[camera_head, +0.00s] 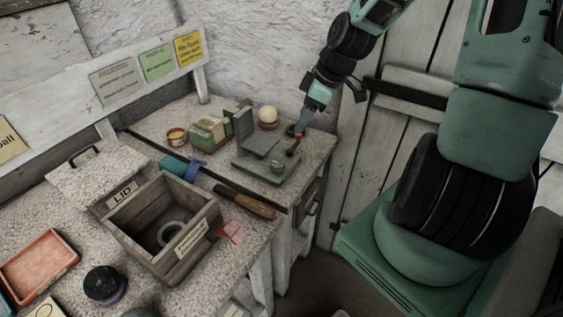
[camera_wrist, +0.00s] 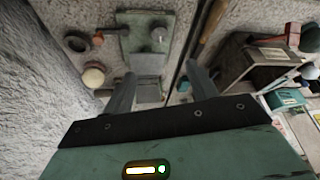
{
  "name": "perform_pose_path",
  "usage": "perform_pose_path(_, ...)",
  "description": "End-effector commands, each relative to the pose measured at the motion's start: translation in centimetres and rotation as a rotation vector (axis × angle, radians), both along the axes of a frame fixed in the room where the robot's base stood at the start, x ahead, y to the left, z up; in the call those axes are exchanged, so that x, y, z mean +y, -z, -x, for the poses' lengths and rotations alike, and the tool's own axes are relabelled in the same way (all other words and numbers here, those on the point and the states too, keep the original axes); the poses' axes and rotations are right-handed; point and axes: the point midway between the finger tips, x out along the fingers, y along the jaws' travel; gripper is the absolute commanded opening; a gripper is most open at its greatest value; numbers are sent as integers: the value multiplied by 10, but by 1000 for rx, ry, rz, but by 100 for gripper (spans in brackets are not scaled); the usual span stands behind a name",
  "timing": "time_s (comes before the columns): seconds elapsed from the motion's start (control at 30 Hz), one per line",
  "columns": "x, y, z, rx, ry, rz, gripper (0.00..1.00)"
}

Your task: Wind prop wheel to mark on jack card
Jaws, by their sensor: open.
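A green jack-like fixture (camera_head: 262,168) with an upright grey plate stands on the far bench; its green base (camera_wrist: 145,62) also shows in the wrist view. A small dark round part with an orange-brown piece, perhaps the prop wheel (camera_wrist: 75,41), lies left of the base in the wrist view. Any mark on it is too small to see. My gripper (camera_head: 297,131) is above the fixture's right side in the head view. I cannot tell which card is the jack card.
A pale sphere (camera_head: 267,114) stands behind the fixture. Grey (camera_head: 117,80), green (camera_head: 157,64) and yellow (camera_head: 188,49) cards hang on the back board. A wooden box (camera_head: 145,240) stands on the near bench; a brown-handled tool (camera_head: 246,203) lies between it and the fixture.

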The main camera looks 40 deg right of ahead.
Motion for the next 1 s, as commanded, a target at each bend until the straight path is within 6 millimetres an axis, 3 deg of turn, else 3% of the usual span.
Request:
perform_pose_path(0.27,4,19,-2,-6,-68,20,58)
perform_pose_path(1.0,39,143,-41,-4,-61,19,58)
